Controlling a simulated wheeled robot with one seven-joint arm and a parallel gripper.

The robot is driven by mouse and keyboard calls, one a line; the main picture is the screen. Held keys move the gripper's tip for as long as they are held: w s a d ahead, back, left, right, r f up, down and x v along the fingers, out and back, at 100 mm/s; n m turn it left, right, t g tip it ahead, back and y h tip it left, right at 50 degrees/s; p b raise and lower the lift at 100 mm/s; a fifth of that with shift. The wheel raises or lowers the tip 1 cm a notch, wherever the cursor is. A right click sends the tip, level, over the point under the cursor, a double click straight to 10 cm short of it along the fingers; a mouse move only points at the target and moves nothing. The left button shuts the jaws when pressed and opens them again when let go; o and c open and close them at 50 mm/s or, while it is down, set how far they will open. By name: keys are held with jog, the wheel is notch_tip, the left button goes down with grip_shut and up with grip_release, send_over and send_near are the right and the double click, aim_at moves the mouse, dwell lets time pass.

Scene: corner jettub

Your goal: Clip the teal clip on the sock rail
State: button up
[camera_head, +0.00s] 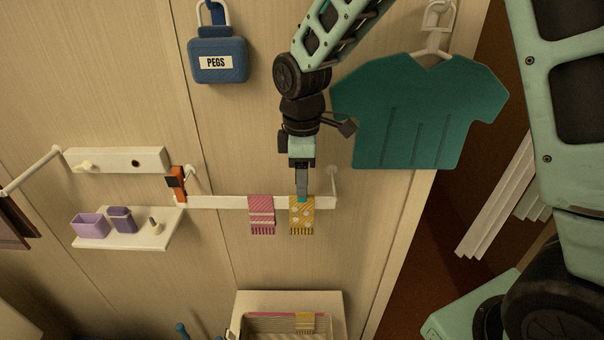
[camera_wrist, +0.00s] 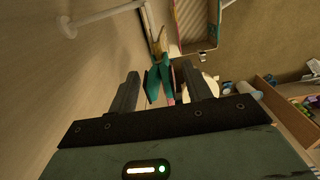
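The sock rail (camera_head: 225,202) is a pale horizontal bar on the wooden wall. A pink striped sock or cloth (camera_head: 261,212) and a yellow dotted one (camera_head: 301,220) hang on it. My gripper (camera_head: 302,196) points down just above the yellow one. A teal clip (camera_wrist: 158,80) stands between my fingers in the wrist view, its jaw end toward the rail and a yellowish piece. Only a bit of the clip (camera_head: 302,200) shows in the head view. My fingers (camera_wrist: 160,72) are apart, with small gaps visible beside the clip. Its exact grip on the rail is unclear.
An orange clip (camera_head: 176,184) sits at the rail's left end. Left of it is a shelf (camera_head: 150,240) with purple cups. A teal shirt (camera_head: 415,115) hangs right, a blue pegs holder (camera_head: 218,60) above. A basket (camera_head: 290,300) is below. Bare wall lies beneath the rail.

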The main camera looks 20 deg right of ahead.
jog(key=shift+r, duration=0.1)
notch_tip(320, 180, up, 17)
jog(key=b, duration=0.4)
jog(key=s+a+f+m+b, duration=0.2)
jog(key=s+a+f+b, duration=0.1)
jog(key=s+f, duration=0.8)
jog(key=s+a+f+m+b, duration=0.3)
jog(key=s+f, duration=0.9)
jog(key=s, duration=0.2)
jog(key=shift+a+m+y, duration=0.2)
jog(key=shift+m+y, duration=0.1)
